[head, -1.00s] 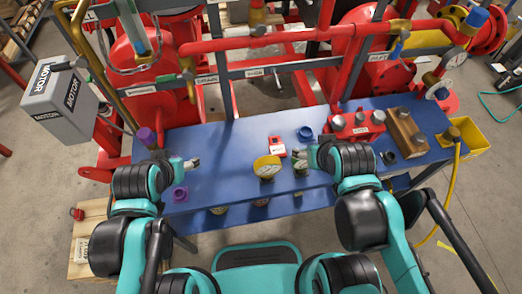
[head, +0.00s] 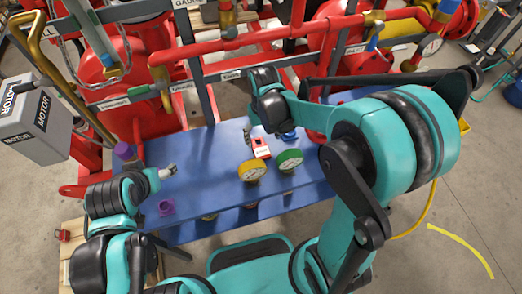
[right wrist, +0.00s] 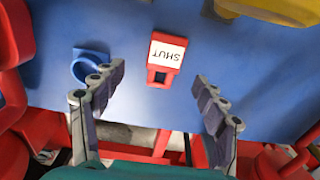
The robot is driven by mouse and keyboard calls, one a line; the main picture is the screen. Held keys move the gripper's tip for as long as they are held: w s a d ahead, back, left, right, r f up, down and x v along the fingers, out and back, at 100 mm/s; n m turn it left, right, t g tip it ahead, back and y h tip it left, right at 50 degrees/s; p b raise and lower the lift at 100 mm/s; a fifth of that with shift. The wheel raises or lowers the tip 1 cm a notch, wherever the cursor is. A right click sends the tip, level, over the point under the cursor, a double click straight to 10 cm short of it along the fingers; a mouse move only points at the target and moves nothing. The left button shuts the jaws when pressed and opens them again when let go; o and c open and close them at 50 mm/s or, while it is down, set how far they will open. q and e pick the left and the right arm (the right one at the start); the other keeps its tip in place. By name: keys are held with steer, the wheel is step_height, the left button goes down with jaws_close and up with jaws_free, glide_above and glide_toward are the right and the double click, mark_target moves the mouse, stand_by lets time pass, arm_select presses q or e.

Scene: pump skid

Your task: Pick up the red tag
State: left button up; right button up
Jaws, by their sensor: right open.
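The red tag (head: 261,152) lies on the blue bench top, behind the gauges. In the head view the right gripper (head: 254,140) points down close beside the tag. My left gripper (head: 168,172) is over the left part of the bench; its finger gap is too small to judge.
A blue ring (right wrist: 90,66) lies close to one right finger. A yellow-rimmed gauge (head: 252,170) and a green-rimmed gauge (head: 289,159) stand in front of the tag. A purple ring (head: 166,208) lies at left. Red pipework (head: 230,45) rises behind the blue bench (head: 210,200).

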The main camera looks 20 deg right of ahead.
mark_target(261, 149)
steer(key=f+b, duration=0.1)
steer(key=f, duration=0.1)
steer(key=f+b, duration=0.1)
steer(key=f, duration=0.3)
steer(key=shift+a+f+b, duration=0.2)
steer(key=shift+a+b, duration=0.2)
steer(key=shift+r, duration=0.1)
steer(key=c, duration=1.2)
